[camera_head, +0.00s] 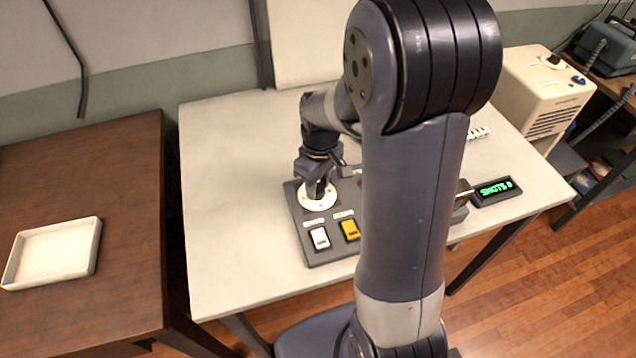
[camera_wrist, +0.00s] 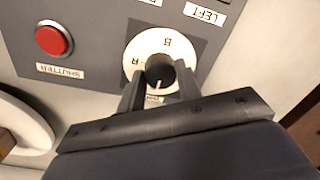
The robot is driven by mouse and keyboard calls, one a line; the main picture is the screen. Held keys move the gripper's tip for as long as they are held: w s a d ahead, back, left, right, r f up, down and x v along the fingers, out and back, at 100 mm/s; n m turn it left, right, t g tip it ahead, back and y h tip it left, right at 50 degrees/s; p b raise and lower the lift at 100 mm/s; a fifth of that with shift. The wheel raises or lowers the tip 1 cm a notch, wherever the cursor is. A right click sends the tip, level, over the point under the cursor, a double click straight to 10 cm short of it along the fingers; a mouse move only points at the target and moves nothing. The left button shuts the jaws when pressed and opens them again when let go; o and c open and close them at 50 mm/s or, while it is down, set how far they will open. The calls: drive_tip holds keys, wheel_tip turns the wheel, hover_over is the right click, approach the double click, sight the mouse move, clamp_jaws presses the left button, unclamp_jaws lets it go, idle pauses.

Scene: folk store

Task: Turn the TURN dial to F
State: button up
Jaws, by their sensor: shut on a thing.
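The TURN dial is a black knob (camera_wrist: 160,68) on a white disc (camera_wrist: 150,43), on a dark grey panel. In the wrist view the disc shows a B at upper right and an A- or R-like letter at left. A pale mark on the knob points toward the bottom of the picture. I cannot make out an F; my gripper hides part of the lower disc. My gripper (camera_wrist: 160,90) is shut on the knob, one finger on each side. In the head view my gripper (camera_head: 318,188) reaches down over the white disc (camera_head: 318,203).
The panel (camera_head: 315,254) has a white switch (camera_head: 319,238) and a yellow switch (camera_head: 350,229). A red SHUTTER button (camera_wrist: 53,39) is beside the dial. A green-lit display (camera_head: 496,188) stands at right. A white tray (camera_head: 52,253) is on the brown table. The pale table's left side is clear.

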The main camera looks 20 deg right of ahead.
sight(319, 186)
idle(0.5)
drive_tip(key=o, duration=1)
drive_tip(key=r, duration=1)
drive_tip(key=shift+w+d+r, duration=0.2)
drive_tip(key=shift+d+r, duration=0.05)
drive_tip(key=shift+r, duration=0.15)
drive_tip(key=f, duration=1.1)
drive_tip(key=shift+s+a, duration=0.2)
drive_tip(key=shift+a, duration=0.05)
drive_tip(key=shift+r, duration=0.1)
